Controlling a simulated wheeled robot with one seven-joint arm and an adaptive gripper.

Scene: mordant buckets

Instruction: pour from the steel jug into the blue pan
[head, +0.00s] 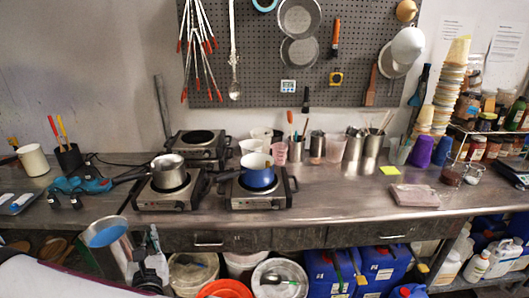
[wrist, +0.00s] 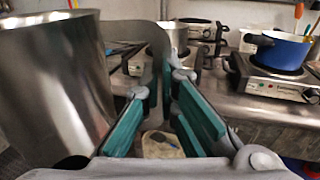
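The steel jug (head: 113,258) is at the lower left of the head view, in front of the counter edge, roughly upright with its mouth showing blue inside. It fills the left of the wrist view (wrist: 50,85). My gripper (head: 152,262) is to its right; in the wrist view its teal-padded fingers (wrist: 162,112) close on the jug's grey handle (wrist: 158,60). The blue pan (head: 259,178) sits on the right hot plate, its dark handle pointing left; it also shows at the upper right of the wrist view (wrist: 283,52). The pan's contents are unclear.
A steel saucepan (head: 168,172) stands on the left hot plate (head: 166,197). The right hot plate (head: 257,196) is near the counter's front edge. Cups and steel canisters (head: 335,147) stand behind. Buckets (head: 280,278) and blue canisters (head: 380,268) are below the counter.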

